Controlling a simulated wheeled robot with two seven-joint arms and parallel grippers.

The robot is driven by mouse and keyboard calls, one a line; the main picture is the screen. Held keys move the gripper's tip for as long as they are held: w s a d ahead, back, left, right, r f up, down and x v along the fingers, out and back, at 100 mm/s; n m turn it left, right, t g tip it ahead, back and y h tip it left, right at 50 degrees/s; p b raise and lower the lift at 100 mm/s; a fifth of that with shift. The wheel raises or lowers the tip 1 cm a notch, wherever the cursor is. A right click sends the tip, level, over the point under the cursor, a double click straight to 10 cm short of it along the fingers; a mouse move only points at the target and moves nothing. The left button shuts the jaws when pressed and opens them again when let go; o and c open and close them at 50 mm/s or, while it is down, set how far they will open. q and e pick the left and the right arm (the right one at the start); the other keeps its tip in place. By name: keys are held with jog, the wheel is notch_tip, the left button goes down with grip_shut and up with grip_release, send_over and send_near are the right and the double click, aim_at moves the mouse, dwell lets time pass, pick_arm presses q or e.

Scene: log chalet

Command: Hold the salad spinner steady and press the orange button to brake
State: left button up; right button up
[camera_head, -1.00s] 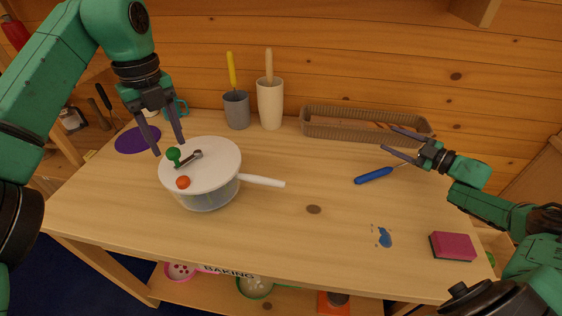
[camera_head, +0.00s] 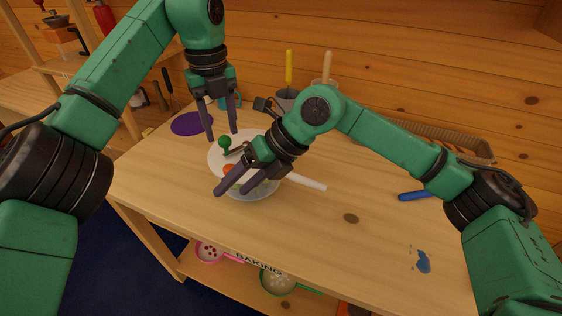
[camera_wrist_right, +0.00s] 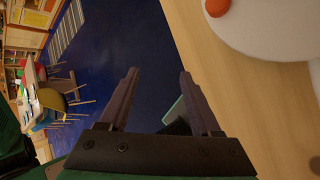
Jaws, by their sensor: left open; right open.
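The salad spinner (camera_head: 216,158) stands on the wooden table, with a white lid, a green crank knob (camera_head: 225,142) and a white handle (camera_head: 308,182) pointing right. The orange button (camera_head: 229,169) on its lid is partly hidden behind my right gripper. In the right wrist view the button (camera_wrist_right: 217,7) is at the top edge, on the white lid (camera_wrist_right: 268,30). My left gripper (camera_head: 222,136) is open, fingers down, at the far side of the lid by the crank; contact is unclear. My right gripper (camera_head: 234,194) is open and empty, over the spinner's near side, beside the button.
A purple disc (camera_head: 192,123) lies at the back left. Utensil crocks (camera_head: 287,98) and a wicker basket (camera_head: 450,142) stand at the back, partly behind my right arm. A blue-handled tool (camera_head: 414,195) lies right. The front middle is clear.

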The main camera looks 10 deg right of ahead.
notch_tip(320, 180, down, 2)
jog(key=d+f+n+t+h, duration=0.1)
jog(key=d+n+h, duration=0.1)
jog(key=n+h, duration=0.15)
jog(key=n+t+h, duration=0.3)
jog(key=t+h, duration=0.1)
jog(key=h, duration=0.5)
send_near(293, 176)
jog(key=x, duration=1.1)
jog(key=shift+f, duration=0.15)
jog(key=shift+c, duration=0.2)
grip_shut()
